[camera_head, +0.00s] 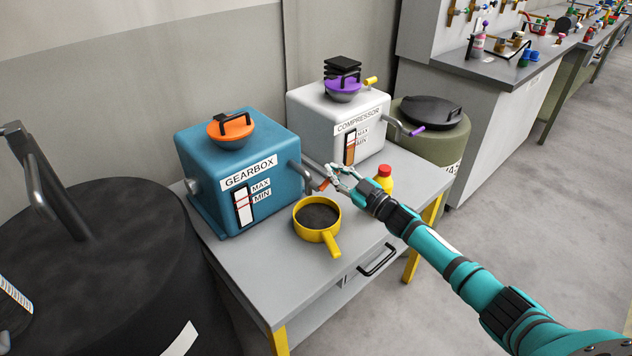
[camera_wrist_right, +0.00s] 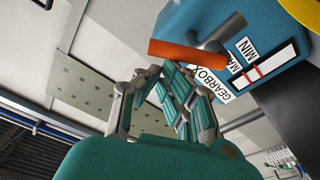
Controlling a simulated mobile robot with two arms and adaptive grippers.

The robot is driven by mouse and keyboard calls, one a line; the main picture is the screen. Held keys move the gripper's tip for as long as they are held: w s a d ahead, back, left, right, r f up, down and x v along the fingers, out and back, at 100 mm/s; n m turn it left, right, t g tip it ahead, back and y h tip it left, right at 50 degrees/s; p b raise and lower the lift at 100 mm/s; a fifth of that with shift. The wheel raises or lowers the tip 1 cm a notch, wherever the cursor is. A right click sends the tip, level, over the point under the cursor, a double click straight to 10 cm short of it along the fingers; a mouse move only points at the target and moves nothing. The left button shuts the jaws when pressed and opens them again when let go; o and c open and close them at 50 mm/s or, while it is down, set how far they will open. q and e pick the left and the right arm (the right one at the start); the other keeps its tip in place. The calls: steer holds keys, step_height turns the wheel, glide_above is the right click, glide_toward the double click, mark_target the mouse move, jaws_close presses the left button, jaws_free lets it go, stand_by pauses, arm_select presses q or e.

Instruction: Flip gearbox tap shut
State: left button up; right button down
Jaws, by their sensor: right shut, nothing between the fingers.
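The blue gearbox (camera_head: 243,172) stands on the grey table, with an orange cap on top and a MAX/MIN level gauge on its front. Its tap is a grey pipe (camera_head: 308,174) on the right side with an orange handle (camera_head: 324,184). In the right wrist view the orange handle (camera_wrist_right: 187,54) lies across the front of the blue gearbox (camera_wrist_right: 240,30). My right gripper (camera_head: 333,174) is shut and empty, with its fingertips close beside the orange handle. Whether they touch it I cannot tell. My left gripper is not in view.
A yellow pan (camera_head: 316,228) with dark contents sits on the table (camera_head: 280,283) in front of the gearbox. A yellow bottle with red cap (camera_head: 383,178) stands behind my right gripper. The white compressor (camera_head: 333,108) has a purple-handled tap (camera_head: 416,130). A black drum (camera_head: 100,265) stands left.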

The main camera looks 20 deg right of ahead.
steer(key=m, duration=0.1)
steer(key=d+f+m, duration=0.1)
steer(key=m, duration=0.1)
steer(key=f+m+b, duration=0.1)
steer(key=shift+w+d+m+h, duration=0.3)
steer(key=shift+d, duration=0.05)
steer(key=shift+f, duration=0.1)
stand_by(0.4)
step_height(320, 180, up, 4)
steer(key=p, duration=0.3)
steer(key=v, duration=0.9)
steer(key=shift+f+b, duration=0.3)
steer(key=shift+s+a, duration=0.1)
steer(key=shift+s, duration=0.05)
